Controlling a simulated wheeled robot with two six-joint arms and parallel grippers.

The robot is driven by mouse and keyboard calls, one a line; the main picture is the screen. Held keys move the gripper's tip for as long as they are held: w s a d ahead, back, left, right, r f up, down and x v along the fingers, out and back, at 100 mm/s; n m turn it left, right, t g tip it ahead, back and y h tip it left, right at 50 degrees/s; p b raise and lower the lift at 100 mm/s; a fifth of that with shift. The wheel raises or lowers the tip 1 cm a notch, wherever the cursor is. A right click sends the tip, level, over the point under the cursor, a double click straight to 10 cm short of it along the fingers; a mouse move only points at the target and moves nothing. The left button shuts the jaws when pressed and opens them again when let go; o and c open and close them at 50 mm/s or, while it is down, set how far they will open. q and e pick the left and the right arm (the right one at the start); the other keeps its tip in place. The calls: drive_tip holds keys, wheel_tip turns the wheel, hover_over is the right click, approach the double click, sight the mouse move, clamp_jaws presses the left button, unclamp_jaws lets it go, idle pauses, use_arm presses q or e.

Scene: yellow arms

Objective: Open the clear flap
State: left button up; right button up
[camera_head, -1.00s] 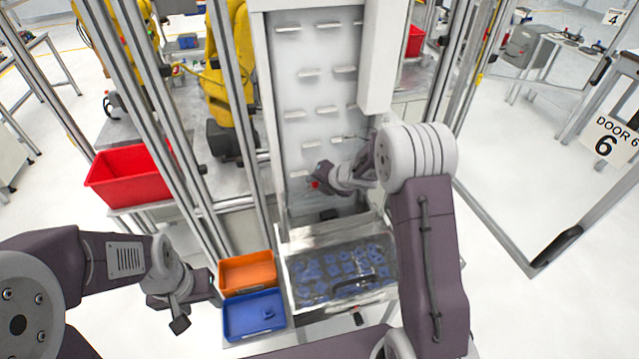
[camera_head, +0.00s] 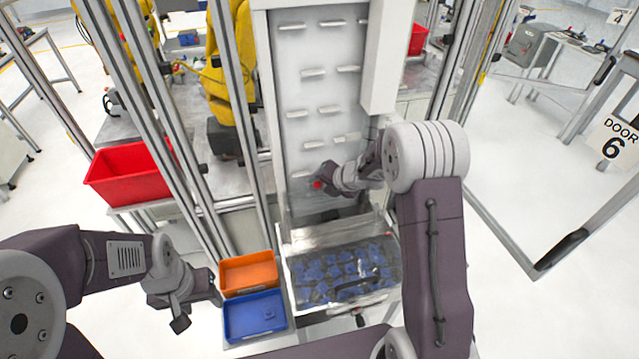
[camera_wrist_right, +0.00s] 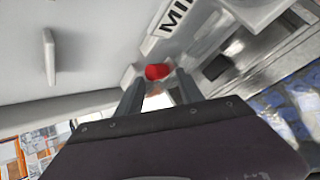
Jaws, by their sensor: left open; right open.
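The clear flap (camera_head: 318,294) lies over a metal bin full of small blue parts at the foot of a white machine. It looks closed, with a dark curved handle (camera_head: 358,287) along its front side. My right gripper (camera_head: 322,185) is above and behind the flap, in front of the white panel, apart from the handle. In the right wrist view its open fingers (camera_wrist_right: 160,90) stand either side of a red round button (camera_wrist_right: 157,71); I cannot tell whether they touch it. My left gripper (camera_head: 198,308) is open and empty, left of the trays.
An orange tray (camera_head: 248,274) and a blue tray (camera_head: 255,316) stand just left of the flap bin. A red bin (camera_head: 130,174) is farther left. Metal posts (camera_head: 160,130) rise beside the machine. The floor at right (camera_head: 545,200) is clear.

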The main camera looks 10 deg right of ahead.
drive_tip(key=v, duration=0.8)
drive_tip(key=shift+p, duration=0.35)
drive_tip(key=shift+r, duration=0.15)
drive_tip(key=s+f+m+g+h+b, duration=0.1)
drive_tip(key=s+f+m+g+b, duration=0.2)
drive_tip(key=s+f+m, duration=0.3)
drive_tip(key=s+f+m+g+h+b, duration=0.2)
drive_tip(key=s+f+m, duration=0.5)
drive_tip(key=s+m, duration=1)
drive_tip(key=m+g+b, duration=0.1)
drive_tip(key=m+b, duration=0.1)
drive_tip(key=m, duration=0.4)
drive_tip(key=shift+s+g+h+b, duration=0.3)
drive_tip(key=shift+g+b, duration=0.1)
